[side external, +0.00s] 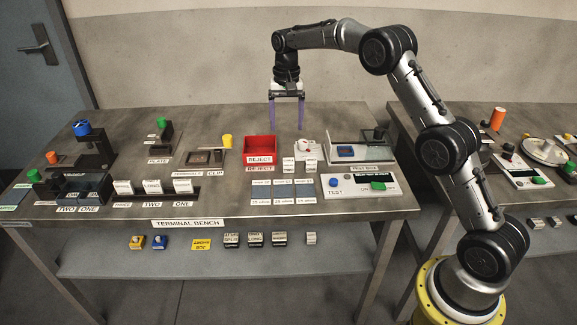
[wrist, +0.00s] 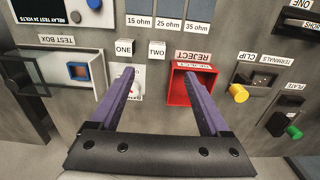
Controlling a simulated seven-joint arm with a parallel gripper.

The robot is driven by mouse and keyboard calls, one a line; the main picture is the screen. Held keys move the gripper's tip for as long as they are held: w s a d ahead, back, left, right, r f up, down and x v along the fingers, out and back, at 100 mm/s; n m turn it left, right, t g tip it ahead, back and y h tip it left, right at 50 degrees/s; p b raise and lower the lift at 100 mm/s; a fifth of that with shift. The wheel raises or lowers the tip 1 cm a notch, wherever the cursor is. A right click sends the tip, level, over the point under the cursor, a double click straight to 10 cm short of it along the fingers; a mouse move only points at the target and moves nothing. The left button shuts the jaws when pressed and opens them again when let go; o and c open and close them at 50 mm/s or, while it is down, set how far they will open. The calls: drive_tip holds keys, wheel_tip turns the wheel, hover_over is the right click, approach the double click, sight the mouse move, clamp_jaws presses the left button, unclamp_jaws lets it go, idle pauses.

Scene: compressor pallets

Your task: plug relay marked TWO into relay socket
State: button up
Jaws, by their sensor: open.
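My gripper (side external: 286,126) is open and empty, its purple fingers pointing down above the back of the bench, behind the red reject tray. In the wrist view my gripper (wrist: 158,72) has a finger on either side of the gap between the tray and the white plate. The relay marked TWO (wrist: 157,49) is a small block with a white label. It stands beside a similar block marked ONE (wrist: 124,48), apart from my fingers. In the side view the TWO block (side external: 288,165) is small and its marking unreadable. I cannot clearly identify the relay socket.
The red reject tray (side external: 258,139) stands left of the relays. A white plate (side external: 318,150) with a red mark lies behind them, partly finger-covered in the wrist view. The test box (side external: 341,158) and relay test panel (side external: 356,184) are at right. Ohm-labelled plates (side external: 282,190) lie in front.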

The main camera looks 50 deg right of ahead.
hover_over(289, 160)
drive_tip(key=f, duration=0.8)
drive_tip(key=shift+s+a+f, duration=0.1)
drive_tip(key=shift+a+f, duration=0.2)
drive_tip(key=shift+a, duration=0.1)
drive_tip(key=shift+d+f, duration=0.2)
drive_tip(key=shift+f, duration=1.15)
drive_tip(key=shift+d+f, duration=0.15)
drive_tip(key=shift+f, duration=1.15)
clamp_jaws()
